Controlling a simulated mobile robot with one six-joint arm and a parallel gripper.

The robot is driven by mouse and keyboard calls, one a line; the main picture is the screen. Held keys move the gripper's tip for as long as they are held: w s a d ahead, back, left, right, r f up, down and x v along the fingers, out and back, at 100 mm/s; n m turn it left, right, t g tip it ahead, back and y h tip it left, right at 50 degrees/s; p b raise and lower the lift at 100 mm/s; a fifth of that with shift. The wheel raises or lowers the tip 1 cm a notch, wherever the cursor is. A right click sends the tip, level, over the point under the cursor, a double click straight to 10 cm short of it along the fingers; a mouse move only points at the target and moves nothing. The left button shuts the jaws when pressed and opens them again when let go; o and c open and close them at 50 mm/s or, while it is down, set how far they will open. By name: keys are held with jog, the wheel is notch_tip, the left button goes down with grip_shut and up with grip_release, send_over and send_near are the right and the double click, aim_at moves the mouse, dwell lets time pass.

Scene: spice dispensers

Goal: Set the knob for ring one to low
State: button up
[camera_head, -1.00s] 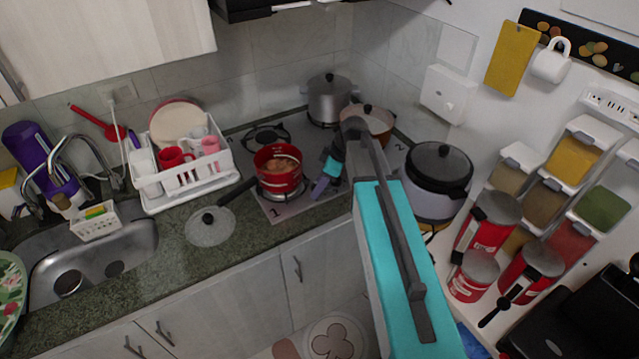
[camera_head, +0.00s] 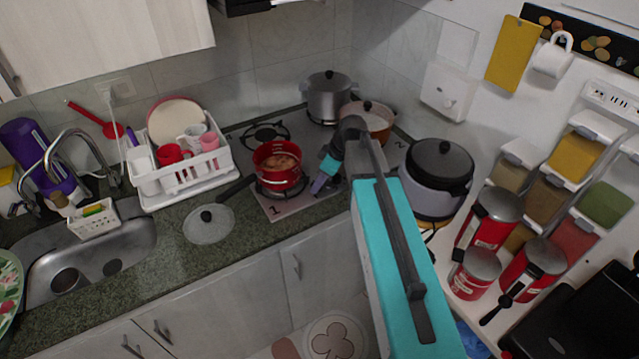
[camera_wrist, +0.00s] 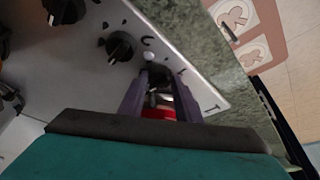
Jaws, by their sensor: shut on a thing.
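The stove top (camera_head: 276,209) carries a printed 1 at its front left corner. A red saucepan (camera_head: 277,181) with brownish food sits on the front left ring. My gripper (camera_head: 319,185) is low over the stove's front strip, right of the saucepan. In the wrist view my gripper (camera_wrist: 155,78) has its two purple fingers on either side of a dark knob (camera_wrist: 155,71), the one nearest the printed 1, and is shut on it. The fingers partly hide this knob, and I cannot read its setting. Another black knob (camera_wrist: 121,46) is beside it, with a further one (camera_wrist: 66,9) beyond.
A glass lid (camera_head: 209,224) lies on the counter left of the stove. The saucepan's handle points left.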

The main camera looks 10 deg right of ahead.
jog(key=m+b, duration=0.1)
jog(key=m+t+b, duration=0.1)
jog(key=m, duration=0.1)
jog(key=shift+s+a+h, duration=0.15)
jog(key=shift+s+h, duration=0.05)
jog(key=shift+h, duration=0.2)
jog(key=m+b, duration=0.1)
jog(key=m, duration=0.1)
jog(key=m+h, duration=0.1)
jog(key=m, duration=0.1)
jog(key=shift+a+m+t+h+b, duration=0.15)
jog(key=shift+m+t+h+b, duration=0.15)
jog(key=shift+m+t+b, duration=0.1)
jog(key=m, duration=0.1)
jog(key=m+h, duration=0.1)
jog(key=m, duration=0.1)
jog(key=shift+a+m+b, duration=0.2)
jog(key=shift+m+b, duration=0.1)
jog(key=shift+b, duration=0.05)
jog(key=shift+a+m+h+b, duration=0.1)
jog(key=shift+m+h+b, duration=0.3)
jog(key=shift+m, duration=0.6)
jog(key=shift+a+m+h+b, duration=0.1)
jog(key=shift+m+h, duration=0.5)
jog(key=shift+m, duration=0.4)
jog(key=shift+d, duration=0.1)
jog(key=o, duration=1.1)
jog(key=shift+c, duration=0.2)
jog(key=shift+r, duration=0.15)
